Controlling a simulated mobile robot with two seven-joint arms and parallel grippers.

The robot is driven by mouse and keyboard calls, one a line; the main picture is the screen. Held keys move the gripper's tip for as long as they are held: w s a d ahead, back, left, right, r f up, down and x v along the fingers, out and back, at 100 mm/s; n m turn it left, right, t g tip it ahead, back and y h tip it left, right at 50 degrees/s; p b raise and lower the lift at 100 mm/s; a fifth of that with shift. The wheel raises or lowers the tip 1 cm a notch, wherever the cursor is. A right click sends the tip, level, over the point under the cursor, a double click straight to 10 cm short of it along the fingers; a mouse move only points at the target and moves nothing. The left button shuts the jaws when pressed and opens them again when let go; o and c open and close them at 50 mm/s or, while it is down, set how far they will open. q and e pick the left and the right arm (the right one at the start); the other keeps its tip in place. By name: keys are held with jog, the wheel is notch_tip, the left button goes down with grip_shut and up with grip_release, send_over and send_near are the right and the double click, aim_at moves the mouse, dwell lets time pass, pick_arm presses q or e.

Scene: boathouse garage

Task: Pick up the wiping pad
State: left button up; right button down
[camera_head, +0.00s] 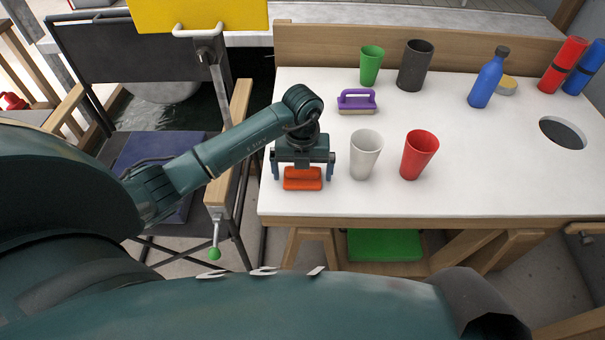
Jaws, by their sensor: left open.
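The orange wiping pad (303,184) lies on the white table near its front left corner. It has a raised grip on top. My left gripper (303,170) is right above it, pointing down, with its fingers apart to the left and right of the pad's grip. I cannot tell whether the fingers touch the pad. The gripper body hides part of the pad's top. My right gripper does not show.
A white cup (365,155) stands just right of the pad, with a red cup (419,155) beyond. Behind are a purple-handled brush (357,102), a green cup (371,66), a dark cup (415,66) and a blue bottle (486,80). The table has a round hole (562,133) at right.

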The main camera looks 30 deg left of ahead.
pick_arm(q)
jog(key=shift+f, duration=0.1)
jog(key=shift+c, duration=0.2)
jog(key=c, duration=0.9)
notch_tip(320, 180, up, 10)
jog(key=shift+r, duration=0.1)
jog(key=o, duration=0.4)
jog(key=shift+c, duration=1.4)
